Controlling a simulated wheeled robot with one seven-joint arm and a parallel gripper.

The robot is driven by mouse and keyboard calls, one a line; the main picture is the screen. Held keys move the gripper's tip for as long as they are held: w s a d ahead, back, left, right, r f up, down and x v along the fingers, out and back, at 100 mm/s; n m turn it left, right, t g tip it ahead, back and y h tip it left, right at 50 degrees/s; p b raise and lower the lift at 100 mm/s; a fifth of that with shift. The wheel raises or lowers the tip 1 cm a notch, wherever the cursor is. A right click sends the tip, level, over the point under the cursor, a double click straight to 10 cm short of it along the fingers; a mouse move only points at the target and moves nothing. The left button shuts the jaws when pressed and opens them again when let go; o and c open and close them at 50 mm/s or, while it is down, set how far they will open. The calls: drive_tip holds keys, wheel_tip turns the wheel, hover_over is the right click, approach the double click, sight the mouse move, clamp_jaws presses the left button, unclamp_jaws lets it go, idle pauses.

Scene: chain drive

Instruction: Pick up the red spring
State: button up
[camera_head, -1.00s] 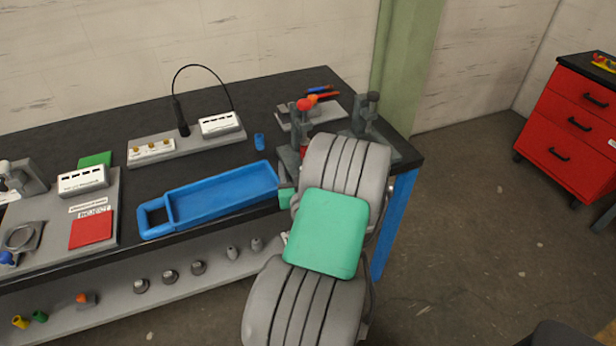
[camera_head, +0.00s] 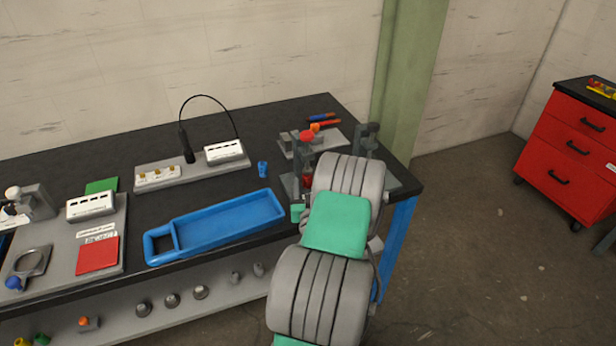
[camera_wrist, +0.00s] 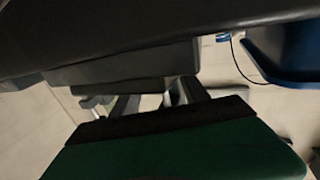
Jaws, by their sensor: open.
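I cannot make out a clear spring shape in any view. In the head view a small red piece (camera_head: 307,181) shows low in the grey clamp fixture (camera_head: 291,184) at the right end of the bench, partly hidden by my arm. A red knob (camera_head: 306,135) tops that fixture. My arm reaches over the bench's front right edge, and its end is mostly hidden behind its own links, close to the fixture. In the wrist view my gripper (camera_wrist: 155,100) appears open, with no red part visible between the jaws.
A blue tray (camera_head: 283,210) lies left of my arm. A blue cup (camera_head: 262,169) and a grey plate with a white box (camera_head: 224,151) stand behind it. A red cabinet (camera_head: 570,150) is far right.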

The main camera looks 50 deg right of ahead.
drive_tip(key=shift+p+x, duration=0.3)
drive_tip(key=shift+x, duration=0.6)
drive_tip(key=shift+c, duration=0.2)
clamp_jaws()
